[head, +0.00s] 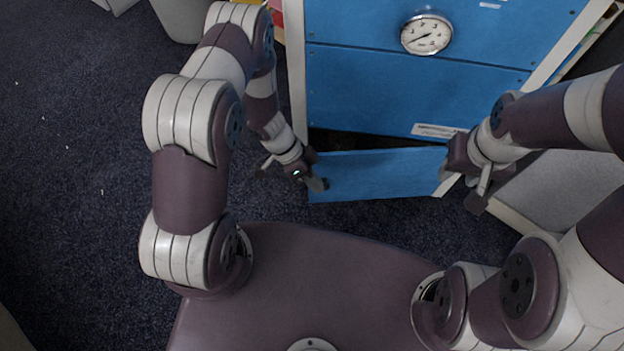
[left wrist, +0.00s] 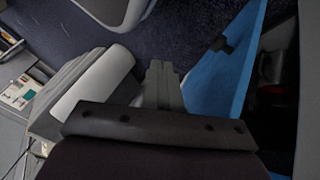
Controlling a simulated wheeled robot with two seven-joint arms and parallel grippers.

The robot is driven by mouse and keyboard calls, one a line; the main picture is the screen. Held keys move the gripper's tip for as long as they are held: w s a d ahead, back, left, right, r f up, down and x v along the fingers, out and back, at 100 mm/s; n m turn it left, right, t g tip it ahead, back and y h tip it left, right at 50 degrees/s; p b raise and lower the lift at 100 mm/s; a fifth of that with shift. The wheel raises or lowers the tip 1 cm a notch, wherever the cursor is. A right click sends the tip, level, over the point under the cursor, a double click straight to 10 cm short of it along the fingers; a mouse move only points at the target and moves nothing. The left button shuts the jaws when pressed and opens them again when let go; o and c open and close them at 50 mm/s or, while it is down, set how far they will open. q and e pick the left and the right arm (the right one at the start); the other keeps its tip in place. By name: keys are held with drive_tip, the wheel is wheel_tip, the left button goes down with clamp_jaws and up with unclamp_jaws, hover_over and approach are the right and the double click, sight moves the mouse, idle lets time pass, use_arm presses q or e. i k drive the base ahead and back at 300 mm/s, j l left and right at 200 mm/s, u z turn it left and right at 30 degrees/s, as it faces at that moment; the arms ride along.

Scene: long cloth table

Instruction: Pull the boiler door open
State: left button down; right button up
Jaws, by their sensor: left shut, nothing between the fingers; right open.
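The blue boiler (head: 400,90) stands ahead with a round gauge (head: 426,35) on its front. Its low blue door (head: 375,174) is tilted out from the body, with a dark gap above it. In the left wrist view the door (left wrist: 225,75) shows edge-on at the right, with a small dark part (left wrist: 220,44) on it. My left gripper (head: 318,184) is at the door's left end; it is shut and empty. Its fingers also show in the left wrist view (left wrist: 162,80), apart from the door. My right gripper (head: 458,190) is open beside the door's right end; contact is unclear.
A pale grey box-like object (head: 555,195) stands to the right of the boiler. A grey bin (head: 182,18) is at the upper left. Dark blue carpet (head: 70,180) is free on the left. Shelves with coloured items flank the boiler.

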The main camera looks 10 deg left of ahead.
sight(369, 174)
drive_tip(key=i+j, duration=0.1)
drive_tip(key=k+l, duration=0.15)
drive_tip(key=l, duration=0.15)
drive_tip(key=k+l, duration=0.15)
drive_tip(key=l, duration=0.15)
drive_tip(key=k+l, duration=0.15)
drive_tip(key=l, duration=0.2)
drive_tip(key=k+l, duration=0.1)
drive_tip(key=l, duration=0.2)
drive_tip(key=k+z, duration=0.05)
